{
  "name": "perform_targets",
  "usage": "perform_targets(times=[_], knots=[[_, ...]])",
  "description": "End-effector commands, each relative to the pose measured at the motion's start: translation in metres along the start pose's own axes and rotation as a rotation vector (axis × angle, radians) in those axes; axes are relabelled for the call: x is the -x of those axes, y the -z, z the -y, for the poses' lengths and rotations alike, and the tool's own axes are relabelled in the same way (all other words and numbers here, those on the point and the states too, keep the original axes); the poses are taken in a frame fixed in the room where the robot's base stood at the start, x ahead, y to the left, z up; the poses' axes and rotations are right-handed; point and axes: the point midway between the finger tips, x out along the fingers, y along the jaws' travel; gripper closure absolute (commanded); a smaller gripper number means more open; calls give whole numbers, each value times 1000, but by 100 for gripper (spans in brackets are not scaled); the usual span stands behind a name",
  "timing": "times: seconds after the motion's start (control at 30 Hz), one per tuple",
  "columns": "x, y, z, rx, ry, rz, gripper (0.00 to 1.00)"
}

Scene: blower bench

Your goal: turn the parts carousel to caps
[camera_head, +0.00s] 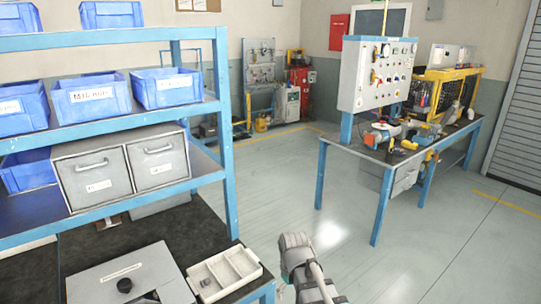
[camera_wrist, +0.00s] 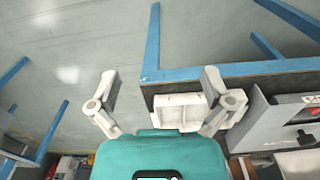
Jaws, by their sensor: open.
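A grey box (camera_head: 105,285) with a label and a black knob (camera_head: 124,285) stands on the dark bench top at the bottom left of the head view. It may be the parts carousel, but I cannot read its label. In the wrist view the box (camera_wrist: 285,120) is at the right edge, with its black knob (camera_wrist: 305,137). My gripper (camera_wrist: 160,82) is open, with nothing between its fingers, and is apart from the box. My arm shows at the bottom middle of the head view, to the right of the bench.
A white divided tray (camera_head: 252,270) lies on the bench beside the box. Above are blue shelf frames (camera_head: 228,165) with blue bins (camera_head: 92,97) and grey drawers (camera_head: 92,165). A workbench with a control panel (camera_head: 378,75) stands at the back right. The floor between is clear.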

Motion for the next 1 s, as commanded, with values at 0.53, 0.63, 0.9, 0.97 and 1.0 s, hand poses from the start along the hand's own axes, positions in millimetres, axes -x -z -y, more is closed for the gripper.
perform_targets(times=[0.53, 0.63, 0.9, 0.97, 1.0], knots=[[-14, -98, -63, -559, 0, 0, 0], [-14, -100, -65, -573, 0, 0, 0], [-14, -99, -65, -571, 0, 0, 0], [-14, -99, -64, -571, 0, 0, 0], [-14, -99, -64, -570, 0, 0, 0]])
